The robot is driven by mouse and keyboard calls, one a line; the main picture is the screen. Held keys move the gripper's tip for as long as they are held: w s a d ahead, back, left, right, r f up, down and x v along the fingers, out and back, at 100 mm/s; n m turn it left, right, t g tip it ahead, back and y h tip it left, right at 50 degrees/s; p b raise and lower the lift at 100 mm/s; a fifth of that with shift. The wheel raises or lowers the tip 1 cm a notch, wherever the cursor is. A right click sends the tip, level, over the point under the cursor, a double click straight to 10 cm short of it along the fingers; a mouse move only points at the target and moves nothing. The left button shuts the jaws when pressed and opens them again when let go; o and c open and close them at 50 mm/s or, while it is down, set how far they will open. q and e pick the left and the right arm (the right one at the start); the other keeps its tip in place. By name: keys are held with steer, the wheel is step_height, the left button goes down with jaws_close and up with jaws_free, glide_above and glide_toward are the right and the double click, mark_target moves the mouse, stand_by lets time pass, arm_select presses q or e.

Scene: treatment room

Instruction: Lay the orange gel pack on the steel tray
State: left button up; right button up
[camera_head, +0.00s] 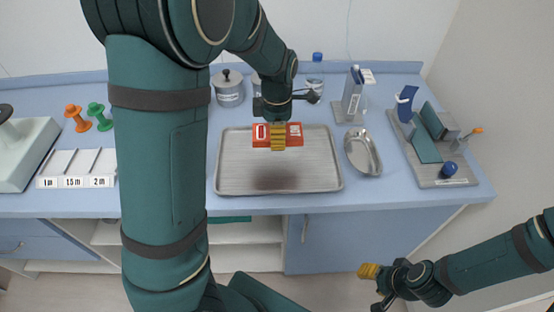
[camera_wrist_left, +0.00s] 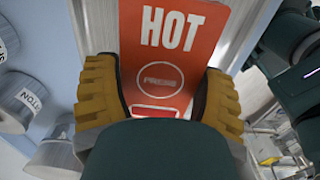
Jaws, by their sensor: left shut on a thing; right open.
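The orange gel pack (camera_head: 295,130) is in my left gripper (camera_head: 278,137), above the back half of the steel tray (camera_head: 240,177). A dark shadow lies on the tray below it, so the pack seems to be held above the surface. In the left wrist view the pack (camera_wrist_left: 170,45) shows "HOT" and "PRESS", with the yellow fingers of the left gripper (camera_wrist_left: 160,95) on either side of it. The tray is otherwise bare. My right gripper (camera_head: 370,283) is low at the lower right, in front of the counter, open and empty.
A kidney dish (camera_head: 362,152) stands close to the tray's right edge. A lidded steel pot (camera_head: 229,88) and a bottle (camera_head: 315,70) stand behind it. A grey stand with blue parts (camera_head: 440,150) is at the right. Orange (camera_head: 76,118) and green (camera_head: 100,116) spools are at the left.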

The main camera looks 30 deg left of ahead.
mark_target(277, 158)
arm_select(q)
step_height(277, 158, down, 8)
steer(key=shift+f+b, duration=0.1)
steer(key=shift+b, duration=1.1)
steer(key=shift+f, duration=0.1)
steer(key=o, duration=1.2)
step_height(277, 158, up, 11)
steer(key=p, duration=0.4)
steer(key=shift+r, duration=0.2)
steer(key=shift+s+r, duration=0.1)
steer(key=shift+r, duration=0.3)
